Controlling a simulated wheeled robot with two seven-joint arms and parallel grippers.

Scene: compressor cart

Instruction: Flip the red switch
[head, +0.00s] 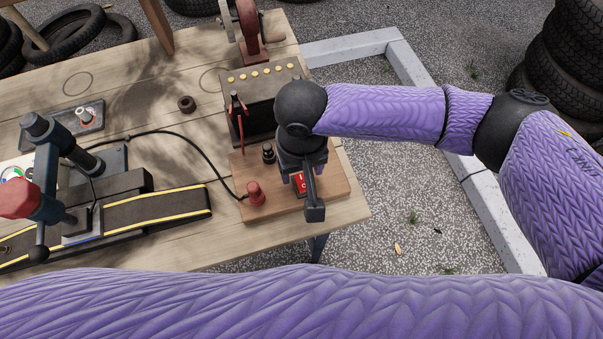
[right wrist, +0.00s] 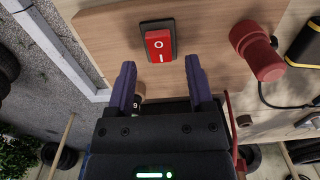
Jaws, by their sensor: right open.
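The red switch (head: 300,184) is a rocker in a black frame on a wooden board (head: 276,207) at the table's near right corner. In the right wrist view the red switch (right wrist: 158,45) shows a white O and a white I. My right gripper (head: 306,186) is above the board and partly hides the switch in the head view. In the right wrist view its two fingers (right wrist: 161,78) are apart and empty, with the switch just beyond the tips, between their lines. I see no contact. My left gripper is not in view.
A red knob-like part (head: 256,193) with a black cable stands left of the switch. A black battery-like box (head: 262,98) with a red lead is behind. A belt unit (head: 160,208) and a tool stand (head: 40,180) fill the table's left. Gravel lies right of the table.

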